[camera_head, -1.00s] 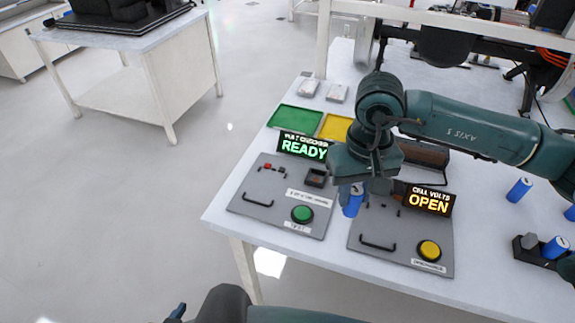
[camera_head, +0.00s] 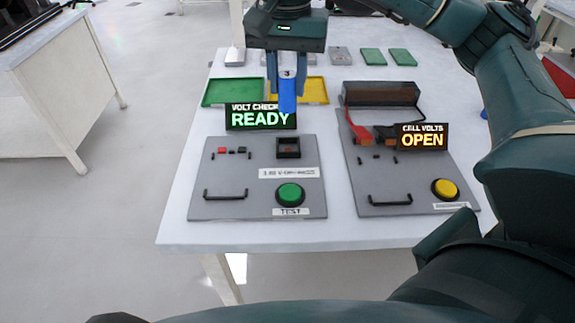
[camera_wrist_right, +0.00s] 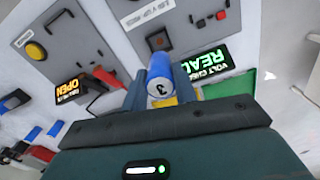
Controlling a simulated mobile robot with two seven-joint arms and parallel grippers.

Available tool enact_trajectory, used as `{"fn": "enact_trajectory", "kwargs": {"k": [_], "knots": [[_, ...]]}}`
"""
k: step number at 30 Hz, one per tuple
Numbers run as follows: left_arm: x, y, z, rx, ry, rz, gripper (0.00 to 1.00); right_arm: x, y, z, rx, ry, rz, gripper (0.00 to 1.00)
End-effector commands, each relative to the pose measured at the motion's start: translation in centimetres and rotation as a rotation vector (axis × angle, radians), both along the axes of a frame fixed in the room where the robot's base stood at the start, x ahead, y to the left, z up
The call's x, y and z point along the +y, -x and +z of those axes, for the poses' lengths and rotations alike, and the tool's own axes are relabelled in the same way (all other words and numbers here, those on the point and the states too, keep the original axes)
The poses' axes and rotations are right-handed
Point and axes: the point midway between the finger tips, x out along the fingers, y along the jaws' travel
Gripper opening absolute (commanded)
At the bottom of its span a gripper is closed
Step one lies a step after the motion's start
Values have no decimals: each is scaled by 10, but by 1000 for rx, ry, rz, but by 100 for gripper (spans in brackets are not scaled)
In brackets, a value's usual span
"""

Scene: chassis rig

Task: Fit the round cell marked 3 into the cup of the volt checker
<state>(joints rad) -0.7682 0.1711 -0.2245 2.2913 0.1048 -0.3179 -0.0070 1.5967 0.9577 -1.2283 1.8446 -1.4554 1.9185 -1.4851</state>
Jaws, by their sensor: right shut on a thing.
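The blue round cell marked 3 (camera_head: 288,93) is upright between the fingers of my right gripper (camera_head: 287,88), which is shut on it. In the right wrist view, the cell (camera_wrist_right: 160,70) shows its pale end with the 3. The volt checker (camera_head: 240,170) is a grey panel with a green TEST button (camera_head: 290,194) and a display (camera_head: 260,117) reading READY. Its square dark cup (camera_head: 288,147) looks empty. In the head view, the cell appears above and behind the cup, in front of the display's upper edge, and apart from the cup. My left gripper is not in view.
To the right is a second grey panel (camera_head: 385,180) with a yellow button (camera_head: 445,189), red and black leads, and a display (camera_head: 422,136) reading OPEN. Green (camera_head: 232,92) and yellow (camera_head: 314,90) trays lie behind the checker. The white table's front strip (camera_head: 300,234) is clear.

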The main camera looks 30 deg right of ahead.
Motion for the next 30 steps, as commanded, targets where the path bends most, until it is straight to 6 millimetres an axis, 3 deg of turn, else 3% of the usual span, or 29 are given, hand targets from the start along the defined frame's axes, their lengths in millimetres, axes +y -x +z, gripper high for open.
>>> {"fn": "enact_trajectory", "kwargs": {"k": [9, 17, 22, 30], "knots": [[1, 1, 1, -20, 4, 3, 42, -3, 1, -47, 3, -3, -30, 2], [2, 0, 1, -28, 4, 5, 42, -3, 1, -69, 1, -3, -28, 2], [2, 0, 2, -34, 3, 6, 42, -3, 1, -94, 2, -2, -28, 2], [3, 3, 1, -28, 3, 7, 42, -2, 0, -97, -1, -4, -27, 2]]}}
